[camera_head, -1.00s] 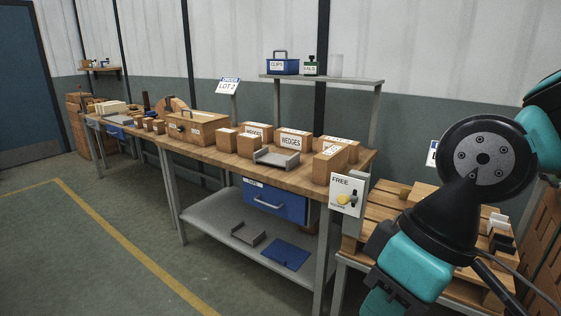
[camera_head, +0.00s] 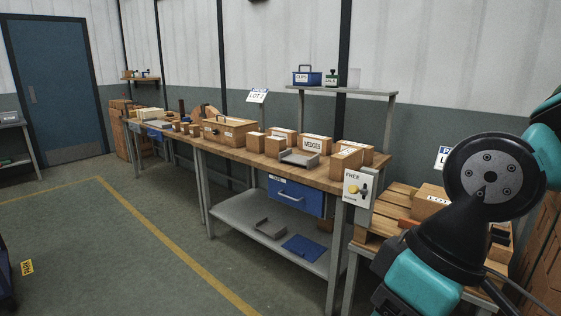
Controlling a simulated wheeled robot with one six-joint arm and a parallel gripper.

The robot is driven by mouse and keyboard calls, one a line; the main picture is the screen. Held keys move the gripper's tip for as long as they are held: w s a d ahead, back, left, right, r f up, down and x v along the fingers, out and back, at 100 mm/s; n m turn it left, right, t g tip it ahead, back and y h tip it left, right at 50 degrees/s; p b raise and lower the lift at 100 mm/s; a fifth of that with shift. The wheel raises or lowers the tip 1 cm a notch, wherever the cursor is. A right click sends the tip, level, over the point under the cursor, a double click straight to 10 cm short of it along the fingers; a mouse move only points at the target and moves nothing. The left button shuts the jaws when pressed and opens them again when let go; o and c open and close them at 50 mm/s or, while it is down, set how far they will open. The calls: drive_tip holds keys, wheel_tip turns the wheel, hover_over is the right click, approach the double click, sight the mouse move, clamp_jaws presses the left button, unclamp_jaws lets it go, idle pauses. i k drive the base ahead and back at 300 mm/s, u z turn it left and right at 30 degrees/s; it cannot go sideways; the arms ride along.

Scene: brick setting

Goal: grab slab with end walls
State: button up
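A grey slab with raised end walls (camera_head: 299,158) lies on the wooden bench top, near its front edge, in front of the WEDGES box. A second, similar grey piece with raised ends (camera_head: 270,229) lies on the lower grey shelf, beside a flat blue plate (camera_head: 304,249). My teal and black arm fills the right side of the view, in front of the pallet. I cannot make out my gripper's fingers. Both grey pieces are apart from my arm.
Several cardboard boxes (camera_head: 316,145) stand around the slab on the bench (camera_head: 229,151). A blue drawer (camera_head: 295,196) hangs below. A FREE sign (camera_head: 355,187) stands at the bench's right end, by a wooden pallet (camera_head: 378,220). The floor in front is clear.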

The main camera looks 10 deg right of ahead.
sight(286, 155)
drive_tip(key=u, duration=0.6)
drive_tip(key=i, duration=1.3)
drive_tip(key=u, duration=0.5)
drive_tip(key=i, duration=1.3)
drive_tip(key=z, duration=0.95)
drive_tip(key=i, duration=0.9)
drive_tip(key=z, duration=0.95)
drive_tip(key=i, duration=0.3)
drive_tip(key=z, duration=0.3)
